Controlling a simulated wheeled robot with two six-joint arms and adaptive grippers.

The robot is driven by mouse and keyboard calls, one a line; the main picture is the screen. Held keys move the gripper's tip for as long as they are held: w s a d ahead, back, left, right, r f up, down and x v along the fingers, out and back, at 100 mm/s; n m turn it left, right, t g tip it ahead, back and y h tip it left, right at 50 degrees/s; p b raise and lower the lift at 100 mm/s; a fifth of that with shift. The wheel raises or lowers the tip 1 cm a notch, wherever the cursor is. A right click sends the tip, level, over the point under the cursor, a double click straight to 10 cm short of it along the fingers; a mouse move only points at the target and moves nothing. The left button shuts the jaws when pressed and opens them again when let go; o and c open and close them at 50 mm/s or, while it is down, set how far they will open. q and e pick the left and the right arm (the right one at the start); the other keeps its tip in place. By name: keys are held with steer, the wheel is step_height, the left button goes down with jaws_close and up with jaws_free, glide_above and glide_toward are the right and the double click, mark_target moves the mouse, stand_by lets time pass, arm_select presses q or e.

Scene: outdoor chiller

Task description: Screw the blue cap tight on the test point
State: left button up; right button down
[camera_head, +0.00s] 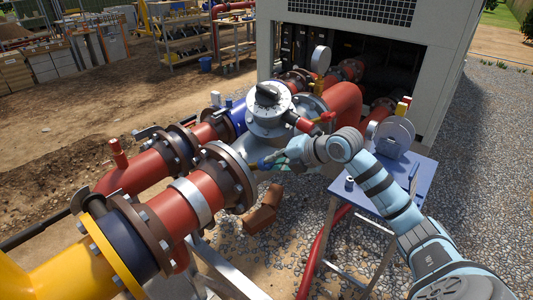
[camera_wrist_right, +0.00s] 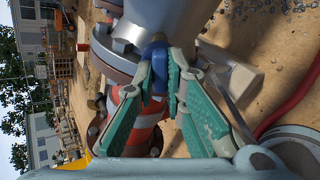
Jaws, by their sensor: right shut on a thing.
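My right gripper (camera_head: 273,160) is beside the grey valve body (camera_head: 267,146), its arm coming in from the right. In the right wrist view its green-padded fingers (camera_wrist_right: 163,72) are closed around the blue cap (camera_wrist_right: 154,52). The cap shows only as a small blue spot in the head view (camera_head: 262,165). It sits against the grey pipe fitting, where the test point is hidden behind the cap and fingers. I cannot tell whether the cap is seated or how far it is turned. My left gripper is not in view.
A large red flanged pipe (camera_head: 208,186) runs left of the gripper. A blue-topped stand (camera_head: 412,186) holds a round gauge-like part at the right. A red hose (camera_head: 318,245) hangs below. Gravel ground lies open at the lower right.

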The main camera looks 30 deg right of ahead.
steer(key=shift+m, duration=1.1)
steer(key=c, duration=1.8)
jaws_free()
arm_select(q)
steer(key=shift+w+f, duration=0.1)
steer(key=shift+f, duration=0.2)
arm_select(e)
steer(key=shift+o, duration=1.1)
steer(key=shift+w+f, duration=0.15)
steer(key=shift+w, duration=0.05)
steer(key=shift+o, duration=0.5)
steer(key=shift+s, duration=0.1)
